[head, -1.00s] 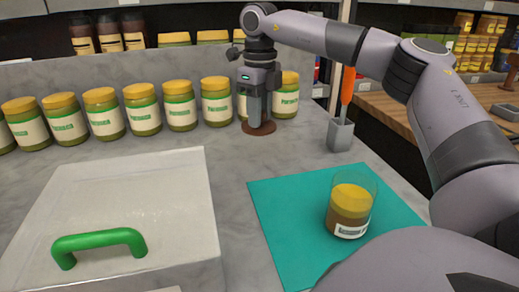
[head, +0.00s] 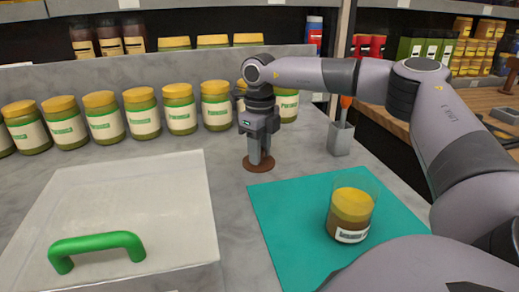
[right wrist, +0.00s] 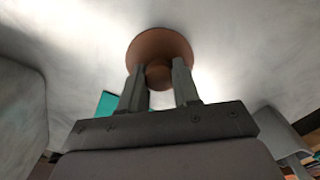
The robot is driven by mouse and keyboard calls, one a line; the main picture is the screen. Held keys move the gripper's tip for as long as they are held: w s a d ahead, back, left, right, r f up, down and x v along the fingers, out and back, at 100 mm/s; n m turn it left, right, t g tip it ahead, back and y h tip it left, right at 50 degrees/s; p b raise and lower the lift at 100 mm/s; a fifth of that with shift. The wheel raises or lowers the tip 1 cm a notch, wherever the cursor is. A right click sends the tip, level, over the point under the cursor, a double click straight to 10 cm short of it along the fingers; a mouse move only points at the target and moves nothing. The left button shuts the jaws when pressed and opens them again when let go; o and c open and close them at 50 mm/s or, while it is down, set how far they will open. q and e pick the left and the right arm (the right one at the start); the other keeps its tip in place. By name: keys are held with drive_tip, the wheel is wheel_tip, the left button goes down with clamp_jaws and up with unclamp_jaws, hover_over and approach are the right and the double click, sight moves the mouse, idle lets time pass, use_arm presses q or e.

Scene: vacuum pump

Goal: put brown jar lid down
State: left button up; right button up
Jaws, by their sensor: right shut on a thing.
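The brown jar lid (head: 265,166) is a round disc at or just above the grey counter, behind the teal mat (head: 290,232). My right gripper (head: 260,155) points down and is shut on it. In the right wrist view, the two fingers of my right gripper (right wrist: 159,82) are on either side of a small knob on the brown lid (right wrist: 160,42). I cannot tell whether the lid touches the counter. A glass jar (head: 351,208) with brown and yellow layers stands open on the teal mat. My left gripper is not in view.
Several yellow-lidded green jars (head: 142,113) stand in a row behind. A grey holder (head: 340,138) with an orange-handled tool is to the right. A pale box lid with a green handle (head: 97,246) fills the front left.

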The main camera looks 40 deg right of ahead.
drive_tip(key=o, duration=1)
drive_tip(key=shift+f, duration=0.1)
wheel_tip(320, 180, up, 12)
drive_tip(key=shift+r+p, duration=0.2)
drive_tip(key=shift+p, duration=0.25)
